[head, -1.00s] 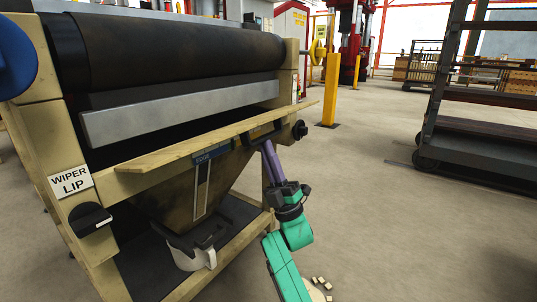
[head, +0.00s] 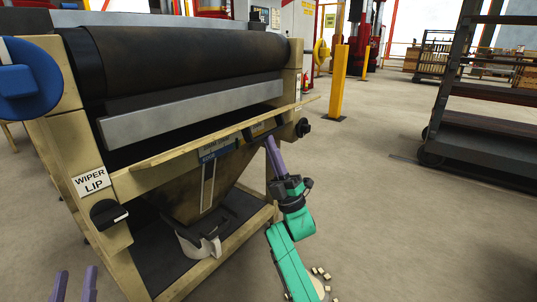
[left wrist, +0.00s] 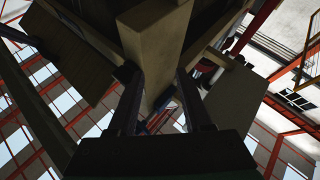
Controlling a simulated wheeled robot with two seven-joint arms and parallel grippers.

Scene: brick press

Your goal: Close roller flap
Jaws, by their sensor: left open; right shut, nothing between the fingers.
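The roller flap appears to be the long tan board (head: 190,156) below the roller (head: 190,58). It sticks out toward me along the machine's front, sloping across the picture. My right gripper (head: 271,142), with purple fingers on a teal arm, is shut and empty. Its tips are just under the board's right part; whether they touch it I cannot tell. My left gripper (head: 75,282) is open and empty at the bottom left, below and left of the board. In the left wrist view its dark fingers (left wrist: 158,105) stand apart, with a pale beam (left wrist: 157,45) beyond them.
A black knob (head: 108,213) sits below the "WIPER LIP" label (head: 91,181) on the left post. Another dark knob (head: 303,127) is at the right end. A white scoop-like container (head: 200,247) rests on the machine's lower shelf.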

